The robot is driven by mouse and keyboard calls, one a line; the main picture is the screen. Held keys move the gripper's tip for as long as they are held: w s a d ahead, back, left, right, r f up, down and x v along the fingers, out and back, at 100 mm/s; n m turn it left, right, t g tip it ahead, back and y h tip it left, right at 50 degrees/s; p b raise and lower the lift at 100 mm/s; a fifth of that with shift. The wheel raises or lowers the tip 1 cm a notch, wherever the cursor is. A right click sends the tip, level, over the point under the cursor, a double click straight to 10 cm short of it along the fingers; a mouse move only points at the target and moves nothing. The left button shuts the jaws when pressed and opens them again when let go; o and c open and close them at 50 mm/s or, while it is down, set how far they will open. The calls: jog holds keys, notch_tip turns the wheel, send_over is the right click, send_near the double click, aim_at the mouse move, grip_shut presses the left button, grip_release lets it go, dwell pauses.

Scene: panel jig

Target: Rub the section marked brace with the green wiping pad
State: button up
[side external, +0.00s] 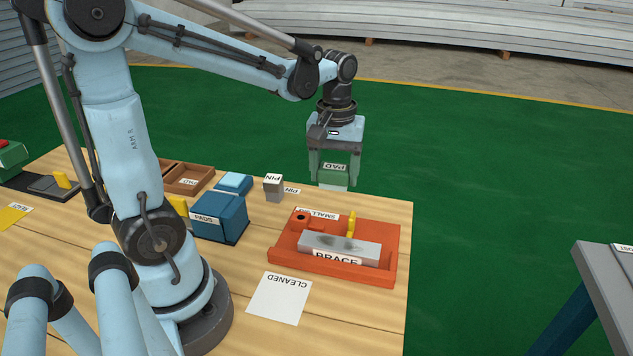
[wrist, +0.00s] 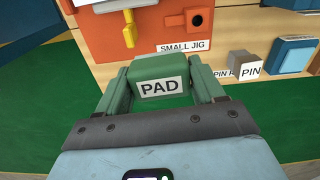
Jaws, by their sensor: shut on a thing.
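My gripper (side external: 334,172) is shut on the green wiping pad (side external: 336,166), which bears a PAD label. In the wrist view the pad (wrist: 158,72) sits between the two green fingers. The gripper holds it in the air near the table's far edge, apart from the jig. The section marked BRACE (side external: 341,246) is a grey bar with dark smudges on its top. It lies in the orange small jig (side external: 290,262), with a yellow clamp (side external: 351,225) behind it. In the wrist view the jig (wrist: 100,40) shows at the top, with part of the grey bar at the picture's edge.
A grey PIN block (side external: 273,188) stands left of the jig. A blue PADS box (side external: 219,217) and a brown tray (side external: 190,179) are further left. A white CLEANED sheet (side external: 279,298) lies in front of the jig. A grey stand (side external: 612,275) is at the right, off the table.

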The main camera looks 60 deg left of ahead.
jog(key=o, duration=0.4)
jog(key=shift+c, duration=1)
jog(key=r, duration=0.2)
send_over(368, 250)
jog(key=shift+a+f, duration=0.1)
jog(key=shift+f, duration=3.95)
jog(key=shift+s+a+f, duration=0.1)
jog(key=shift+s+a, duration=0.7)
jog(key=shift+c, duration=0.4)
jog(key=shift+s+a, duration=2.65)
jog(key=shift+a, duration=0.05)
jog(key=shift+w+d+f, duration=0.1)
jog(key=shift+w+d, duration=3.4)
jog(key=shift+d, duration=0.1)
notch_tip(368, 250, up, 3)
jog(key=shift+s+a, duration=0.1)
jog(key=shift+r, duration=2.75)
